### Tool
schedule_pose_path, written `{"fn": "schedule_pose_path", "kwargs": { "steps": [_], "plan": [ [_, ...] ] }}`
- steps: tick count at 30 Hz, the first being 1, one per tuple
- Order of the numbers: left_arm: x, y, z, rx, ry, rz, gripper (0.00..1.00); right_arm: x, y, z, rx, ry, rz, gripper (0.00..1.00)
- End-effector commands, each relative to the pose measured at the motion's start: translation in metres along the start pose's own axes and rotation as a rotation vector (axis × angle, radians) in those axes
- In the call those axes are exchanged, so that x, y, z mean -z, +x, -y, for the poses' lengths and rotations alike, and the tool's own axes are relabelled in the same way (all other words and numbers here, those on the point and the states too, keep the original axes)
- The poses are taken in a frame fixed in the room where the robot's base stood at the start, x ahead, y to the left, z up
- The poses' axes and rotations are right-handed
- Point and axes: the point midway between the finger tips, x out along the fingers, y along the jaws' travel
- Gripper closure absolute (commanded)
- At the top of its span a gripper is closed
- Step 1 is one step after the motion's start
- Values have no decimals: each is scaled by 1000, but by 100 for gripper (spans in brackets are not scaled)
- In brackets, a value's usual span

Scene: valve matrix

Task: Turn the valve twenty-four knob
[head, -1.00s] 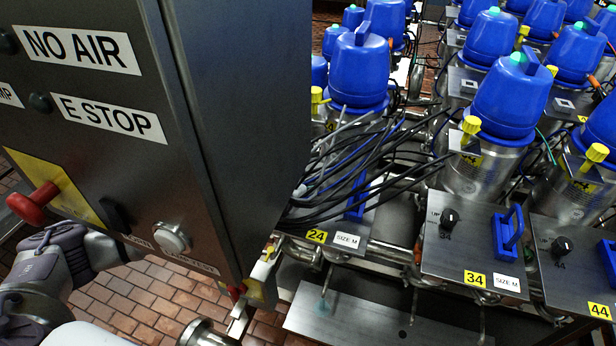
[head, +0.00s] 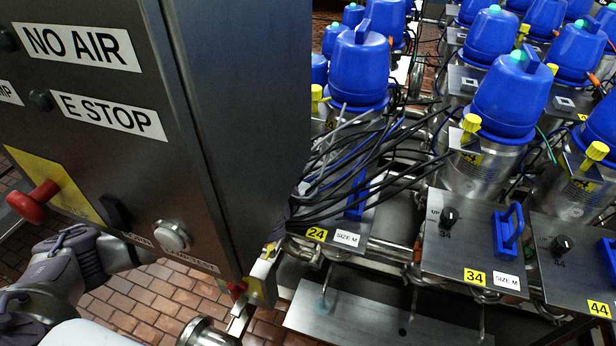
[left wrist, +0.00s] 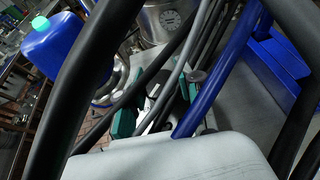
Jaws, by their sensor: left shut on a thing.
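The valve twenty-four plate (head: 330,222) carries a yellow 24 label (head: 316,235) and a blue handle (head: 356,205); the handle also shows in the left wrist view (left wrist: 282,62). Cables cover the knob's area in the head view. My left arm passes behind the control cabinet, which hides most of the gripper. In the left wrist view, the teal fingertips of my left gripper (left wrist: 156,100) are at the plate, behind cables. They are shut on what appears to be the valve twenty-four knob; cables hide most of the contact. My right gripper is not in view.
The grey control cabinet (head: 236,110) stands close on the left. Loose cables (head: 340,180) hang across plate 24. To the right are plates 34 (head: 470,245) and 44 (head: 572,262) with knobs and blue handles. Blue-topped valves (head: 512,95) stand behind.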

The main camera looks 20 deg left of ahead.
Motion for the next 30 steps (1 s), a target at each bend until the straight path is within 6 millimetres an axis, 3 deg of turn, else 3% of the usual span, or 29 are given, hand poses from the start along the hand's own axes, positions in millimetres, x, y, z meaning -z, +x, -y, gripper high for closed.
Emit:
{"fn": "schedule_pose_path", "kwargs": {
  "steps": [18, 30],
  "plan": [
    [0, 0, 2, -479, -203, -1, 99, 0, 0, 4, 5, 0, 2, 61],
    [0, 0, 1, -663, -275, 0, 99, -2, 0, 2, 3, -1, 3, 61]
  ]
}}
